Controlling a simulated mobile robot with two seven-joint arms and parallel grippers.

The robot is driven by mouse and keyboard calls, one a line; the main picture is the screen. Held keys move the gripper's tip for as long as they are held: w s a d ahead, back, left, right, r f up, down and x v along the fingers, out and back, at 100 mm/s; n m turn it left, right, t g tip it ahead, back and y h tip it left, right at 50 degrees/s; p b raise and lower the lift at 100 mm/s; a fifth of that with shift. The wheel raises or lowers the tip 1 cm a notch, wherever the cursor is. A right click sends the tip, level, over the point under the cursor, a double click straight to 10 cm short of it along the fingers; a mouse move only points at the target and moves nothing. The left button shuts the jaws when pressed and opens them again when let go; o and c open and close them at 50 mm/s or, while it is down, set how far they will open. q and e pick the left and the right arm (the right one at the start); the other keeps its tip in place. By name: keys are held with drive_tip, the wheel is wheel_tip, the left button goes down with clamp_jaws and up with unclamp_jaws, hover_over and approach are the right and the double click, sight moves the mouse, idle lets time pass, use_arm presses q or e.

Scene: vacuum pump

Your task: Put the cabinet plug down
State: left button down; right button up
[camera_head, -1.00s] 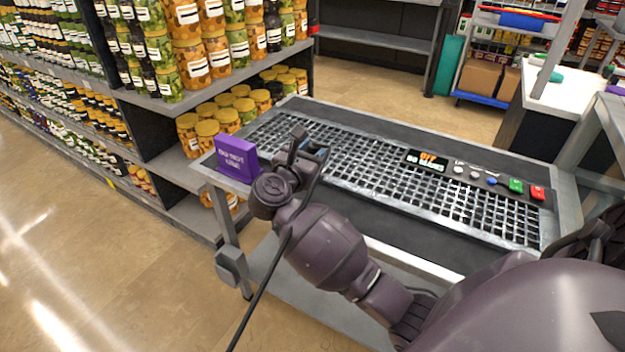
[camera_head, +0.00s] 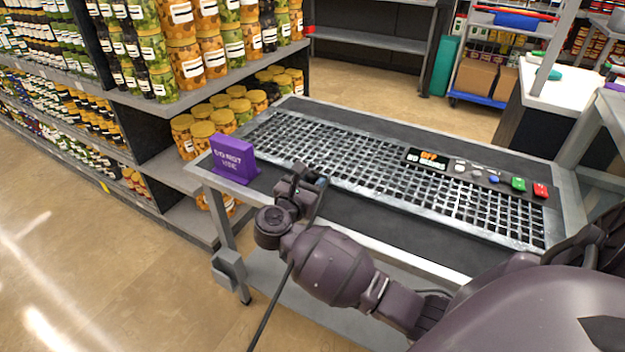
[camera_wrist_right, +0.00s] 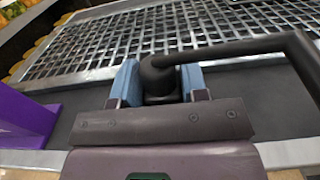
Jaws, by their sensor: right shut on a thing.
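My right gripper (camera_head: 312,182) is over the dark front strip of the cabinet top, to the right of the purple sign. In the right wrist view its blue-lined fingers (camera_wrist_right: 160,82) are shut on the black cabinet plug (camera_wrist_right: 158,78). The plug's thick black cable (camera_wrist_right: 245,48) bends away to the right in that view. In the head view the cable (camera_head: 270,308) hangs down past my wrist toward the floor. The plug itself is mostly hidden by the gripper in the head view. I cannot tell whether it touches the surface. My left gripper is not in view.
The cabinet top has a metal grid (camera_head: 400,192) and a control panel reading "OFF" (camera_head: 428,158). A purple "DO NOT USE" sign (camera_head: 234,160) stands at its left end. Shelves of jars (camera_head: 215,115) are close behind on the left. The front strip right of my gripper is clear.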

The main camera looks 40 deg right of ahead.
drive_tip(key=shift+f, duration=0.3)
drive_tip(key=o, duration=1)
drive_tip(key=shift+r, duration=0.1)
drive_tip(key=shift+c, duration=0.2)
drive_tip(key=shift+r, duration=0.15)
drive_tip(key=shift+a, duration=0.25)
drive_tip(key=v, duration=1.1)
drive_tip(key=shift+s+a, duration=0.2)
drive_tip(key=shift+a, duration=0.05)
